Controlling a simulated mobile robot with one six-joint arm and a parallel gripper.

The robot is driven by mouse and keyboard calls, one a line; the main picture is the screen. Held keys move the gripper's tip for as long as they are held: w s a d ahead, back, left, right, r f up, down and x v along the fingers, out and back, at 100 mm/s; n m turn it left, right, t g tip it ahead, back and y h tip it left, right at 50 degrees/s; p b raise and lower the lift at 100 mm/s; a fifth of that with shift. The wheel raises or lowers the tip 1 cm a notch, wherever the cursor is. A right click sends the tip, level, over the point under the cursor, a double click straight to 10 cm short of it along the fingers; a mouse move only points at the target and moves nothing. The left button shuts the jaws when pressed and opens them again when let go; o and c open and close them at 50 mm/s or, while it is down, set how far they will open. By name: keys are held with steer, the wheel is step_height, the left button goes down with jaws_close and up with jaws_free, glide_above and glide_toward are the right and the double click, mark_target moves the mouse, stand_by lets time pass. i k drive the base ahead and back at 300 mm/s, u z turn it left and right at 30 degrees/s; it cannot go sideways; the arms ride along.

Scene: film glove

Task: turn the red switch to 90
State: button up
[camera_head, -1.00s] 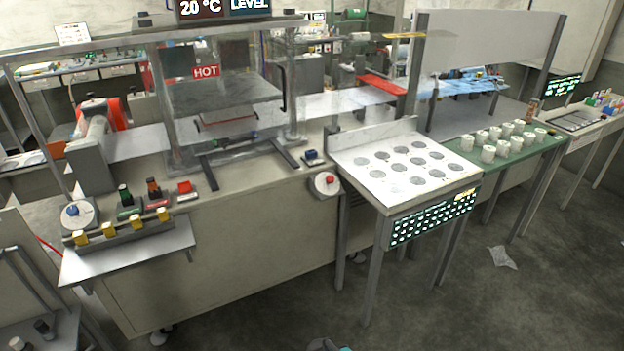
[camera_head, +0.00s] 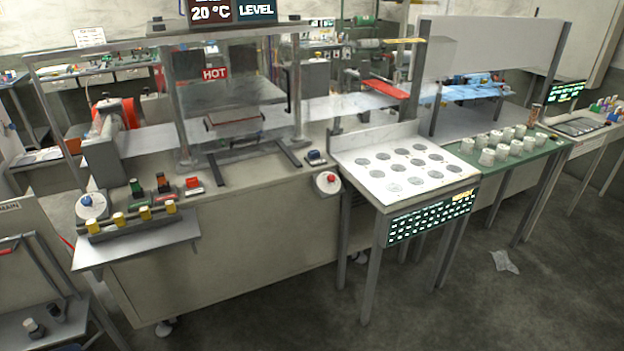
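The red switch (camera_head: 329,179) is a small red knob on a round white dial plate. The plate is on the front of the long beige machine bench, just left of the white table with round holes. Its pointer angle and any scale marks are too small to read. A second dial with a blue knob (camera_head: 87,201) stands at the left end of the bench. A red block-like control (camera_head: 193,182) sits on the bench top near it. My gripper is not in view.
The white table (camera_head: 372,184) with round holes juts out right of the red switch. A small shelf (camera_head: 140,246) with yellow pieces sticks out at the left. The floor (camera_head: 290,310) before the bench is open. A clear scrap (camera_head: 504,262) lies on the floor at right.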

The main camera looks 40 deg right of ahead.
mark_target(330, 178)
steer(key=u, duration=0.15)
steer(key=i, duration=1)
steer(key=u, duration=0.15)
steer(key=k, duration=0.9)
steer(key=z, duration=0.15)
steer(key=i, duration=0.35)
